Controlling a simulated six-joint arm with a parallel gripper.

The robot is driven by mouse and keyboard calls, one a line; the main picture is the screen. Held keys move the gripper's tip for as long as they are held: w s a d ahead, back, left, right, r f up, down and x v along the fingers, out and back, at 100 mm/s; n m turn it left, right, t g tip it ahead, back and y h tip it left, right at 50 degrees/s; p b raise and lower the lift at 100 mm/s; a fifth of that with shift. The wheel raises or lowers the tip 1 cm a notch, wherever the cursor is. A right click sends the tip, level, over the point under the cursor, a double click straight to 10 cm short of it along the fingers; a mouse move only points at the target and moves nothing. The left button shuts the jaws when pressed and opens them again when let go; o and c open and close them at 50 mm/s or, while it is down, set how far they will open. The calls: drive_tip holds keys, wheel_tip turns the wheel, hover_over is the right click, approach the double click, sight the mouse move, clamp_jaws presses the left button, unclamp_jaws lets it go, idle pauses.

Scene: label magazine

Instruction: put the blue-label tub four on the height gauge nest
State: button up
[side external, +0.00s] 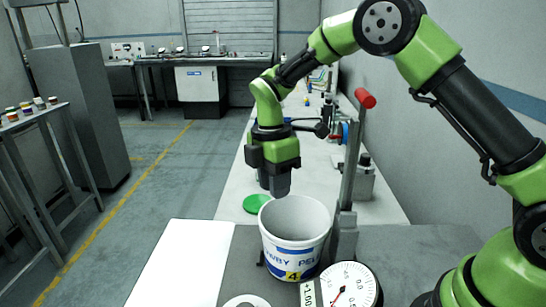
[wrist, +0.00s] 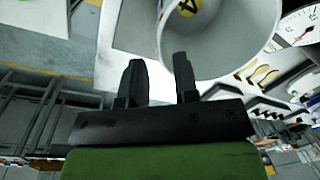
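The white tub (side external: 290,222) has a blue label and a yellow patch with a 4. In the side view it stands upright and open-topped on a grey surface, beside a grey upright post (side external: 345,230) and behind a round dial gauge (side external: 350,287). Its base is partly hidden, so I cannot tell how it sits on the nest. My gripper (side external: 276,192) points down just behind the tub's rim in this view. In the wrist view the two fingers (wrist: 158,82) are apart with nothing between them, and the tub (wrist: 225,50) lies beyond them.
A lever with a red knob (side external: 365,98) rises above the tub's right side. A green disc (side external: 257,203) lies on the pale bench behind. A white panel (side external: 180,262) at the left is clear. A white ring (side external: 246,301) shows at the bottom edge.

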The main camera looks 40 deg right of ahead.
wheel_tip(320, 180, up, 7)
drive_tip(key=shift+w, duration=0.35)
